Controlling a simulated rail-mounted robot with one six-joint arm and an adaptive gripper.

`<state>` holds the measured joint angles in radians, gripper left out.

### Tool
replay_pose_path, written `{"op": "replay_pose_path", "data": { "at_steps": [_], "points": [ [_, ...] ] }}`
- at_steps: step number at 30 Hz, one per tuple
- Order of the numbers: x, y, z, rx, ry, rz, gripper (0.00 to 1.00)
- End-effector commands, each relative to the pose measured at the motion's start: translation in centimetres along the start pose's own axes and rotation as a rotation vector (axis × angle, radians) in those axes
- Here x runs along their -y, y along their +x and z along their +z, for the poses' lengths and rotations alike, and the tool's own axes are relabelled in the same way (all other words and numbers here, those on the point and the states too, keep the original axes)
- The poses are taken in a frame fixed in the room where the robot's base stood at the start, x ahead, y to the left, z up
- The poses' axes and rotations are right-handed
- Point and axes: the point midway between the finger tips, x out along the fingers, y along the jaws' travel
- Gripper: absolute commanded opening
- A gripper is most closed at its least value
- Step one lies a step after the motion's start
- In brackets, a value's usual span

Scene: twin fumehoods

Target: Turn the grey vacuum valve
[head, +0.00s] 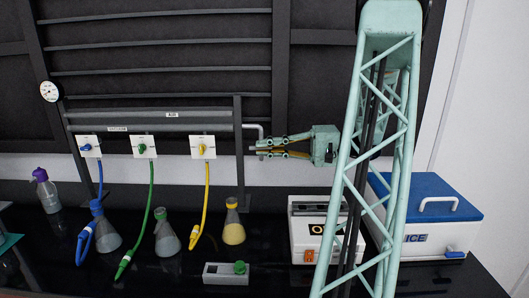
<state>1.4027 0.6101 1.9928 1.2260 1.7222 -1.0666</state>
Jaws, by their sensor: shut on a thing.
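The grey vacuum valve (263,143) is at the end of a bent grey pipe that comes out to the right of the black rack post. It is small and mostly hidden by the fingers. My gripper (260,148) reaches in from the right, level, with its green-grey fingers pointing left. Its fingertips are shut on the valve. The valve's turned angle is too small to tell.
Blue (86,147), green (142,148) and yellow (203,148) valves sit on white plates on the rack. Hoses hang near flasks (234,233) below. A white box (312,240) and a blue-lidded ice chest (425,200) stand at right. A gauge (49,91) is at left.

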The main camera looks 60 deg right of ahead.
Motion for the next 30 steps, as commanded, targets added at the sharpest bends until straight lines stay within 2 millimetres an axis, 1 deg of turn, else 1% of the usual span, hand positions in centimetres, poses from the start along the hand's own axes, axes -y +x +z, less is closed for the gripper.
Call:
{"op": "replay_pose_path", "data": {
  "at_steps": [6, 19, 20, 24, 30],
  "points": [
    [-0.18, 0.03, 0.04, 0.001, 0.001, -0.049, 0.0],
    [-0.07, 0.05, 0.07, 0.002, 0.001, -0.058, 0.0],
    [-0.07, 0.05, 0.07, 0.002, 0.001, -0.058, 0.08],
    [-0.07, 0.04, 0.05, 0.001, 0.001, -0.057, 0.2],
    [-0.07, 0.03, 0.03, 0.001, 0.0, -0.057, 0.2]
  ]
}}
